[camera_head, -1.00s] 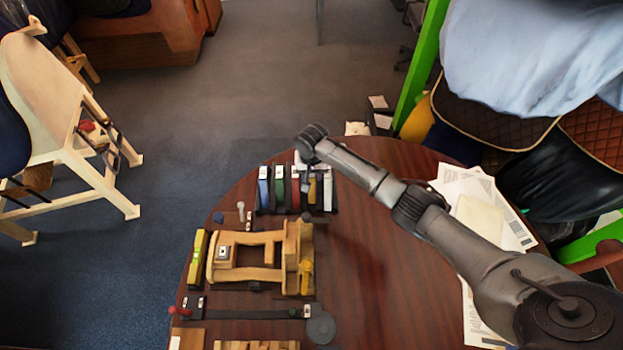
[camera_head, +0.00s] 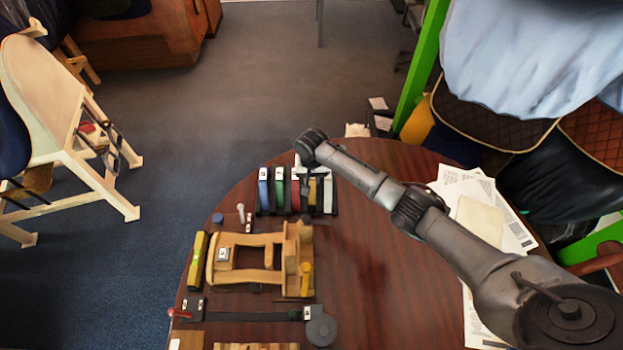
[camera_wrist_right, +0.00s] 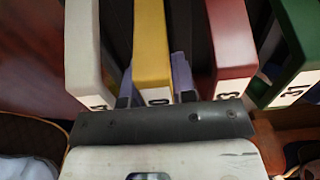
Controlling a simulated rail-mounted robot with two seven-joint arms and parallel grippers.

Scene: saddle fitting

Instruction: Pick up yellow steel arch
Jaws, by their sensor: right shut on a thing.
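The yellow steel arch (camera_wrist_right: 152,45) stands in a slot of the black rack between the white arch (camera_wrist_right: 82,50) and the red arch (camera_wrist_right: 232,45). In the head view the yellow arch (camera_head: 313,191) shows only in part, under my right wrist. My right gripper (camera_wrist_right: 156,92) is shut on the yellow arch near its numbered end, with one finger on each side. In the head view the right gripper (camera_head: 305,187) is at the rack and small. The arch looks still seated among the others. My left gripper is not in view.
Blue (camera_head: 264,188) and green (camera_head: 280,187) arches stand to the left in the same rack. A wooden saddle frame (camera_head: 262,257) lies in front, with a yellow level (camera_head: 195,260) beside it. Papers (camera_head: 485,210) lie at the right. The table's middle right is clear.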

